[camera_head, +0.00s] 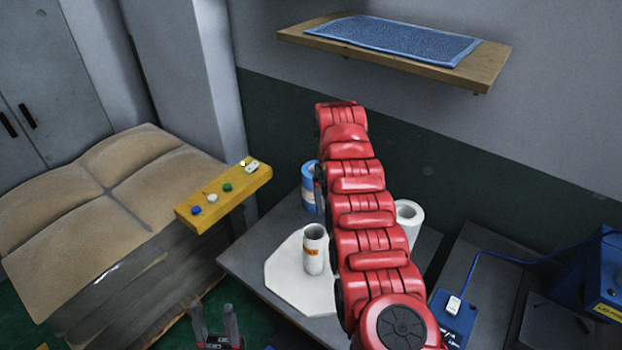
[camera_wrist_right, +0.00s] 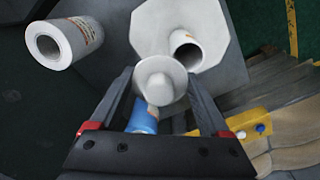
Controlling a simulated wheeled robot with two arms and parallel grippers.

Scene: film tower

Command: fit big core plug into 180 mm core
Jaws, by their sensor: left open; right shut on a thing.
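The big core plug (camera_wrist_right: 158,82), a white flanged disc with a raised round middle, is held between the fingers of my right gripper (camera_wrist_right: 160,76). In the right wrist view the open end of a white core (camera_wrist_right: 187,40) lies just beyond the plug, apart from it or hidden at its edge; I cannot tell. In the head view this core (camera_head: 314,252) stands upright with an orange label on a white board (camera_head: 285,278). My left gripper (camera_head: 216,328) is open and empty at the bottom edge. In the head view my red right arm hides its own gripper.
A wider white roll (camera_head: 408,218) stands partly behind my right arm, with a blue roll (camera_head: 309,188) at the back. A yellow button bar (camera_head: 225,197) is left of the table (camera_head: 240,262). A wooden shelf (camera_head: 395,52) hangs above. A blue cabled device (camera_head: 452,318) is at right.

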